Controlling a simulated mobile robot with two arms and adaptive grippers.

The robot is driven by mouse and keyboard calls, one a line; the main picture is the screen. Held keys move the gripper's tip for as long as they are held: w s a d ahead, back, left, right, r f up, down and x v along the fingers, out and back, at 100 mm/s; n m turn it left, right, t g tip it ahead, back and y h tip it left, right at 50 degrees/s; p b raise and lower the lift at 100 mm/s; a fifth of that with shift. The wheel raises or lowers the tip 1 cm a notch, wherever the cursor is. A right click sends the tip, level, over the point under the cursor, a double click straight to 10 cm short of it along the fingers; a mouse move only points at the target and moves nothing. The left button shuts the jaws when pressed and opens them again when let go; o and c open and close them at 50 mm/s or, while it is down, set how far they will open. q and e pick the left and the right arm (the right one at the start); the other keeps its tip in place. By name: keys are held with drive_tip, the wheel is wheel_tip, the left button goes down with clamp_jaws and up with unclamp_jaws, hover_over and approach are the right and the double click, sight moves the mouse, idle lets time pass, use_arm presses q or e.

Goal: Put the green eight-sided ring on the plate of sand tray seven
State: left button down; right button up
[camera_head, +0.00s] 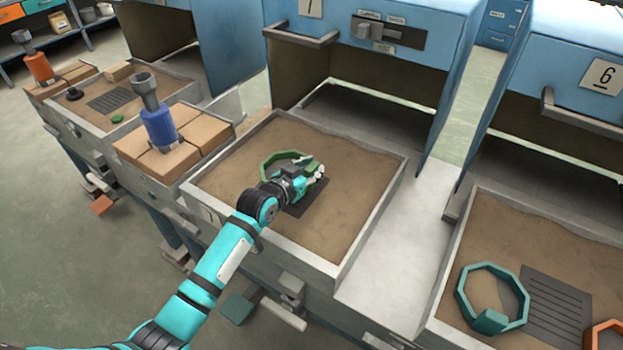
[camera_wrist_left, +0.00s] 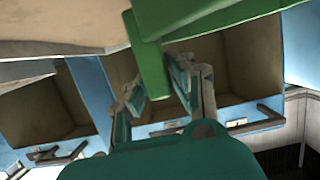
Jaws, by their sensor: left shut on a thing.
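The green eight-sided ring (camera_head: 268,163) is in the middle sand tray (camera_head: 375,148), in front of the oven whose label looks like a 7. My left gripper (camera_head: 315,174) is shut on the ring's right side. In the left wrist view the green ring (camera_wrist_left: 148,62) shows close up between the fingers of my left gripper (camera_wrist_left: 165,80). The dark plate (camera_head: 312,203) lies on the sand, partly hidden by my gripper. The ring is left of and behind the plate's visible part. I cannot tell whether the ring touches the sand. My right gripper is not in view.
The right tray (camera_head: 443,270) by oven 6 (camera_head: 600,75) holds a teal eight-sided ring (camera_head: 465,293), a slotted plate (camera_head: 555,308) and part of an orange ring. Left of the middle tray, a blue bottle-like tool (camera_head: 160,127) stands on brown blocks (camera_head: 172,165).

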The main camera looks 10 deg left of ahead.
use_arm(q)
drive_tip(key=shift+f, duration=1.65)
drive_tip(key=shift+f, duration=0.1)
drive_tip(key=c, duration=1.1)
unclamp_jaws()
drive_tip(key=shift+s, duration=0.1)
drive_tip(key=shift+c, duration=0.2)
drive_tip(key=shift+s, duration=0.1)
drive_tip(key=v, duration=1.1)
drive_tip(key=shift+s+r+p, duration=0.3)
drive_tip(key=shift+s+p, duration=0.05)
drive_tip(key=shift+p, duration=0.05)
drive_tip(key=shift+a, duration=0.1)
